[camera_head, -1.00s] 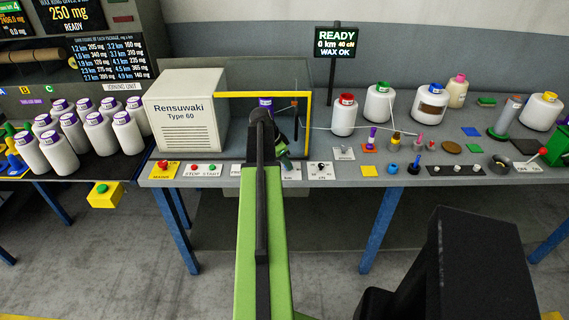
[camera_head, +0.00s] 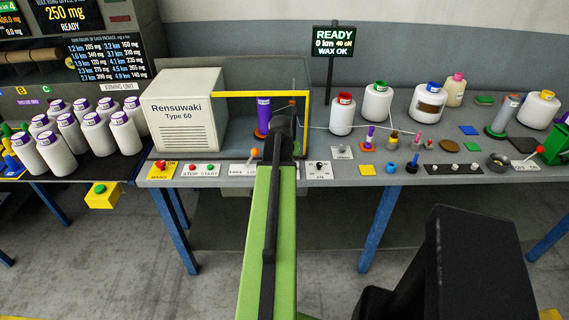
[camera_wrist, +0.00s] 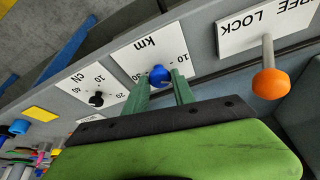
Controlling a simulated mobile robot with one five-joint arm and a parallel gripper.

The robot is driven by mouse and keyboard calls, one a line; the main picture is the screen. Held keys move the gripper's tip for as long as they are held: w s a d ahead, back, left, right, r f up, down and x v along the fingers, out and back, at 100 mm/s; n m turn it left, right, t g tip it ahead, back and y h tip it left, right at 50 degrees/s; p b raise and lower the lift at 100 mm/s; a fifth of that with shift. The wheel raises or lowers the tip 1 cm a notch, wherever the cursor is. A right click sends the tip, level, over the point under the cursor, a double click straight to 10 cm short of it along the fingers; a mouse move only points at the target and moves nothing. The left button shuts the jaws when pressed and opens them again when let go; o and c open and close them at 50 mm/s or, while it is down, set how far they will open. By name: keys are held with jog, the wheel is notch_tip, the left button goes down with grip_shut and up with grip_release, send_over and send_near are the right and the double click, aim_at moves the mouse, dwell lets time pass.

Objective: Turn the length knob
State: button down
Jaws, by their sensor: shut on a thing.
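The length knob is the blue knob (camera_wrist: 159,75) on the white plate marked "km" (camera_wrist: 133,57) in the wrist view. My gripper (camera_wrist: 161,83) has its two green fingers on either side of the knob, shut on it. Scale marks 10 and 30 show around the knob. In the head view my arm hides the knob and the fingertips. The display (camera_head: 333,42) there reads READY, 0 km, 40 cN, WAX OK.
The orange-tipped FREE/LOCK lever (camera_wrist: 270,80) stands close to the right of my gripper in the wrist view. The black cN knob (camera_wrist: 97,98) is to the left. A purple bobbin (camera_head: 264,112) stands behind my arm in the head view.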

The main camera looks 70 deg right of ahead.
jog(key=n, duration=0.1)
jog(key=s+n+t, duration=0.1)
jog(key=n, duration=0.1)
jog(key=shift+n+y, duration=0.3)
jog(key=shift+d+n+t+y, duration=0.15)
jog(key=shift+n+t+y, duration=0.35)
jog(key=shift+n, duration=1.1)
jog(key=c, duration=1.1)
grip_release()
jog(key=shift+o, duration=0.2)
jog(key=shift+w, duration=0.1)
